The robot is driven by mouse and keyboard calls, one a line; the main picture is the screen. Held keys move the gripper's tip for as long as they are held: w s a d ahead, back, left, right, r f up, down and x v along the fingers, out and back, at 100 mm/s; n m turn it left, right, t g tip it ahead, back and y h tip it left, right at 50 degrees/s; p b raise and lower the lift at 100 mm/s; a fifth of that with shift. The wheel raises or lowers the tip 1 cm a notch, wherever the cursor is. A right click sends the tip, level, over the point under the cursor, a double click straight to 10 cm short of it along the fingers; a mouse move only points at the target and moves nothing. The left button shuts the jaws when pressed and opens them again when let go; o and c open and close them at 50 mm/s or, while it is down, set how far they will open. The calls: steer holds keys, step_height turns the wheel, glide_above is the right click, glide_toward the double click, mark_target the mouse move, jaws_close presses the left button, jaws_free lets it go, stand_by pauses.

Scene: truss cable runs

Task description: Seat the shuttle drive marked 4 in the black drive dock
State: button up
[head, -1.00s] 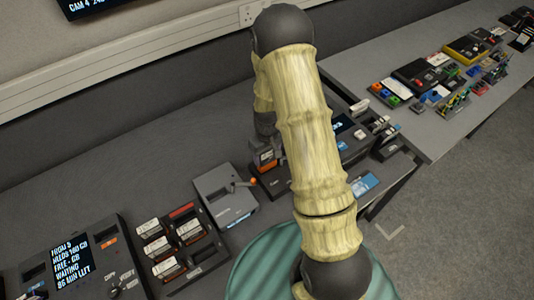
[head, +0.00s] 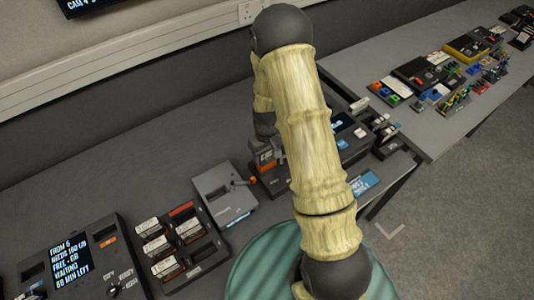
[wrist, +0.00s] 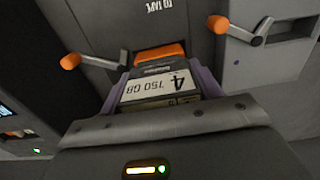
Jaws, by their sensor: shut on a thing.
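An orange part (wrist: 159,52) shows at the drive's far end, against the dark dock; I cannot tell how deep the drive sits. The black drive dock (wrist: 103,22) has a lever with an orange knob at its left. In the head view my gripper (head: 267,148) is over the dock (head: 268,186), partly hidden by my arm.
A grey box (head: 224,196) with an orange-knobbed lever stands just left of the dock. Further left are a rack (head: 178,243) of several labelled drives and a console (head: 75,262) with a screen. Small items on the right bench (head: 440,75) are far from my gripper.

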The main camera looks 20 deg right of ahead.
steer(key=shift+f+b, duration=0.85)
steer(key=shift+f, duration=0.4)
stand_by(0.8)
steer(key=o, duration=1.5)
steer(key=shift+r+p, duration=2.75)
steer(key=shift+r, duration=1.05)
